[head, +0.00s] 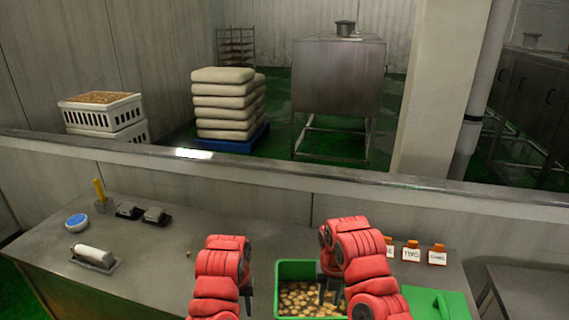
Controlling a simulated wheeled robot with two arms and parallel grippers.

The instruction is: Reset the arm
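My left arm is red and comes up from the bottom edge. Its dark gripper (247,292) hangs down just left of the green bin (296,268), and its fingers are too small and edge-on to read. My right arm is red too. Its dark gripper (330,294) points down over the bin, with two fingers that look spread apart and nothing seen between them. The bin holds many small round tan pieces (300,297). The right arm hides the bin's right part.
The steel table (165,255) carries a blue bowl (77,221), a white roll (93,255), two dark-based holders (142,214) and a yellow-handled tool (99,190) at left. Labelled orange-topped tags (411,252) and a green board (436,303) are at right. A low wall (250,180) stands behind.

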